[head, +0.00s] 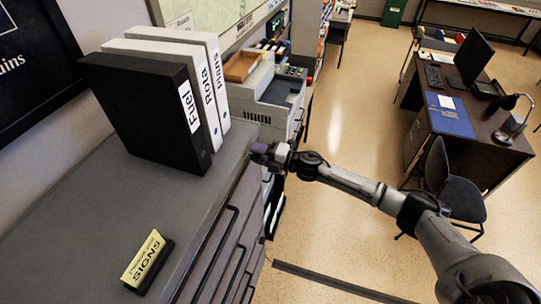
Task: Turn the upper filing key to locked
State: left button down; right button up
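The grey filing cabinet (120,200) fills the lower left, with its drawer fronts (222,232) facing right. My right gripper (258,152) is at the far end of the cabinet's front, close to the top edge. Its arm comes in from the lower right. The gripper looks small and dark, and I cannot tell whether its fingers are open or shut, or whether they touch the cabinet. I cannot make out the upper filing key; that part of the front is hidden by the gripper or seen too steeply. My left gripper is not in view.
Black and white binders (150,115) stand on the cabinet top, with a yellow "SIGNS" block (147,262) nearer. A grey console (270,95) stands beyond the gripper. A desk (462,115) and dark chair (455,185) are at right. Floor (340,95) between is clear.

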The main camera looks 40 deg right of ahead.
jog(key=b+v, duration=0.4)
jog(key=v, duration=0.9)
jog(key=shift+s+d, duration=0.2)
dwell(0.4)
